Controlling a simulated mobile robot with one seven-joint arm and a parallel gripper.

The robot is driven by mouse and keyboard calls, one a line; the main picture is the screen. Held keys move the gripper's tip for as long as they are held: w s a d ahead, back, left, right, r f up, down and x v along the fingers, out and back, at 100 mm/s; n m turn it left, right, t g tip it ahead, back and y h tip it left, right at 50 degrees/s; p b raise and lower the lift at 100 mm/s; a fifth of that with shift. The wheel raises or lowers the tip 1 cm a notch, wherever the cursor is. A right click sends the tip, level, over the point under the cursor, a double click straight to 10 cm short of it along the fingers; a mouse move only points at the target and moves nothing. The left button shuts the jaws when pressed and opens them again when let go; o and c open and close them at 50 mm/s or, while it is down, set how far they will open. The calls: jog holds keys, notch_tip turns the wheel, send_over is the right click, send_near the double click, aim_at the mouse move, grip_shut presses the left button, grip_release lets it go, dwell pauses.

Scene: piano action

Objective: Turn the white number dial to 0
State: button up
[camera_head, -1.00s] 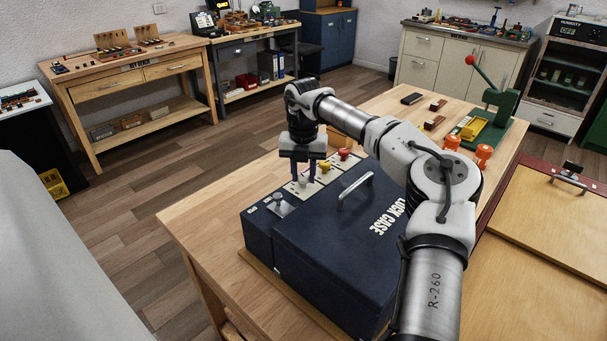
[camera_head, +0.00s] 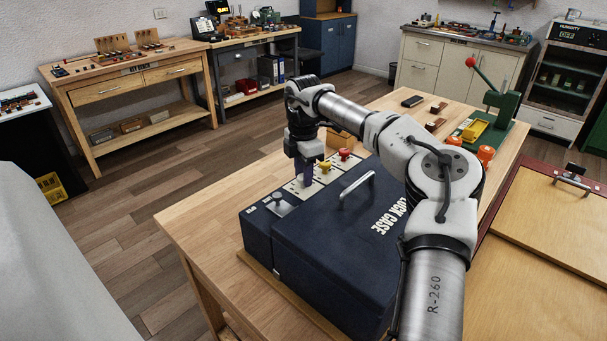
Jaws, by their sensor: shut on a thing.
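The lock case (camera_head: 335,252) is a dark blue box on the wooden workbench. A pale strip along its back left edge carries a yellow knob (camera_head: 325,167) and a red knob (camera_head: 345,155). The fingers are seen nearly edge-on and hide most of the dial. Its number and pointer cannot be read.
A grey knob (camera_head: 279,203) stands on the case's near left corner. A metal handle (camera_head: 356,189) rises from the lid, close to my arm. A green press with a red-tipped lever (camera_head: 485,77) stands farther back. The bench's left part is clear.

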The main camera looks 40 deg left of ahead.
jog(key=m+b, duration=0.1)
jog(key=m, duration=0.4)
jog(key=shift+w+r, duration=0.1)
jog(key=shift+m, duration=0.4)
jog(key=o, duration=1)
jog(key=shift+c, duration=0.2)
notch_tip(320, 180, up, 14)
jog(key=b, duration=0.1)
jog(key=shift+f, duration=0.2)
